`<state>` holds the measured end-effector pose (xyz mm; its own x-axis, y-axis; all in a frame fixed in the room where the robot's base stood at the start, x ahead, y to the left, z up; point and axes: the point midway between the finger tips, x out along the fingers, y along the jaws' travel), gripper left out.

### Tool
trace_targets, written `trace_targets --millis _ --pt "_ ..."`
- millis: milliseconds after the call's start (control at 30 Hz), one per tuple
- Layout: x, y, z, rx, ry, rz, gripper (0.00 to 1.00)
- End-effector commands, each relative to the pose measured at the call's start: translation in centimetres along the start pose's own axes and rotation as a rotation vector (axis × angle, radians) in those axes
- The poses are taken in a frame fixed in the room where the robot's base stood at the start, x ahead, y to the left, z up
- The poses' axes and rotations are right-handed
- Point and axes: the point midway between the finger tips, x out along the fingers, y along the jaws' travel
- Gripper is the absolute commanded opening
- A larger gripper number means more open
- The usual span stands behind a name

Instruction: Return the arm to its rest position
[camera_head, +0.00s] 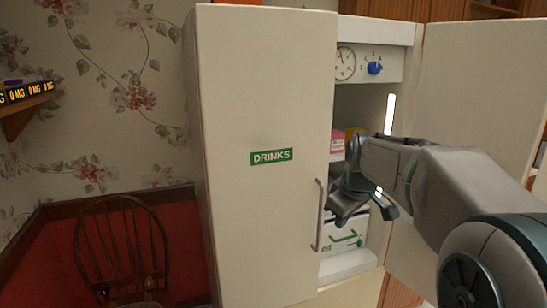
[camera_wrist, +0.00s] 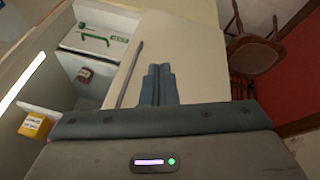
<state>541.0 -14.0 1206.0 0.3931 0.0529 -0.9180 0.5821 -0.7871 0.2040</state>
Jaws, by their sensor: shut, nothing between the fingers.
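My gripper (camera_head: 345,203) is in front of the open fridge in the head view, just right of the handle of the door marked DRINKS (camera_head: 255,205). The gripper is shut with nothing between the fingers. In the wrist view its fingers (camera_wrist: 159,84) are together, with the pale door (camera_wrist: 185,45) behind them. My arm reaches in from the right of the head view, bent at the wrist. I cannot tell whether the fingers touch the door or its handle (camera_head: 318,215).
The fridge holds a pink item (camera_head: 337,146), a yellow box (camera_wrist: 36,126) and a white-green box (camera_head: 343,238). A second door (camera_head: 475,90) stands open at right.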

Motion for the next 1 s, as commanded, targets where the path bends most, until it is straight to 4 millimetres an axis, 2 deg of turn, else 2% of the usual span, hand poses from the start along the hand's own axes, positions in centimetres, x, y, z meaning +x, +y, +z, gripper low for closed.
trace_targets --millis 33,167,300,400,533,700,1000 --pt "-0.6 -1.9 1.5 0.043 -0.016 0.004 0.00" --pt "-1.4 -6.1 5.7 0.189 -0.056 0.014 0.00" --pt "-1.7 -10.4 10.8 0.351 -0.088 0.020 0.00" --pt "-1.6 -13.2 14.3 0.459 -0.106 0.019 0.00" --pt "-1.1 -15.9 17.9 0.571 -0.122 0.014 0.00" --pt "-0.5 -17.7 20.3 0.647 -0.133 0.010 0.00" --pt "-0.4 -17.9 20.6 0.659 -0.136 0.009 0.00"
